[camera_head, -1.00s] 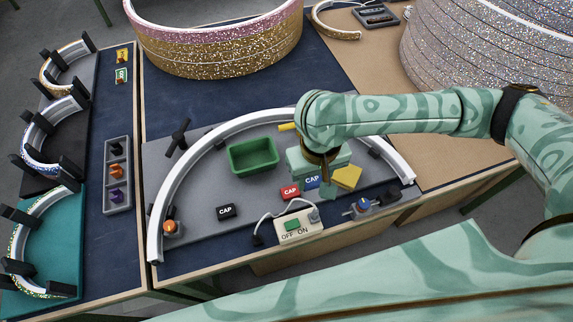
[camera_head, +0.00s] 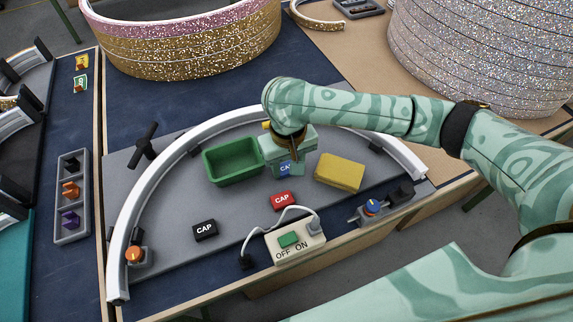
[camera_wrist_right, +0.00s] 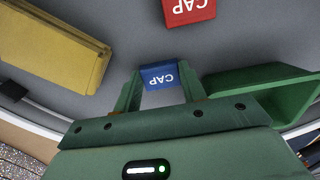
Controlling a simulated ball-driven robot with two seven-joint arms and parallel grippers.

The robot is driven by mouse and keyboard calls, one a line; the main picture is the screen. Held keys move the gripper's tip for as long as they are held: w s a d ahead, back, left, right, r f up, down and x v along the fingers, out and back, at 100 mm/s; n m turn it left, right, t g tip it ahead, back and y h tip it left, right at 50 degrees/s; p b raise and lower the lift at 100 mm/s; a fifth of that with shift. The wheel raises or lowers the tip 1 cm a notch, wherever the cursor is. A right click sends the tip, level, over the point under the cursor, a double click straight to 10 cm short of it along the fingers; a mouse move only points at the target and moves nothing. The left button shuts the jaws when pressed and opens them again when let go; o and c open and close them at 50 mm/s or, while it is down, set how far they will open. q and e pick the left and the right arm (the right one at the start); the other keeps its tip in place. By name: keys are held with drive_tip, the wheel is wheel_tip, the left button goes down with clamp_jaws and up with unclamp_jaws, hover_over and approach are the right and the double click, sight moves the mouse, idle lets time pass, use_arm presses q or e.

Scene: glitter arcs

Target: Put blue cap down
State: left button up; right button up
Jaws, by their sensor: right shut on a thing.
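My right gripper (camera_head: 286,168) is shut on the blue cap (camera_head: 287,169), a small block with white CAP lettering. In the right wrist view the blue cap (camera_wrist_right: 159,75) sits between the two fingertips (camera_wrist_right: 158,88). The hand hides part of it in the head view. I cannot tell how high it is above the grey board. The gripper is just right of the green bin (camera_head: 233,177) and behind the red cap (camera_head: 283,199). The black cap (camera_head: 204,230) lies further left on the board. My left gripper is out of view.
A yellow block (camera_head: 339,172) stands right of my gripper. A white arc (camera_head: 165,172) curves around the grey board (camera_head: 170,215). A switch box (camera_head: 294,243) with a cable is at the front edge. The board between the black cap and the bin is clear.

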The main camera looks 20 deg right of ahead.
drive_tip(key=shift+r, duration=0.15)
drive_tip(key=o, duration=1)
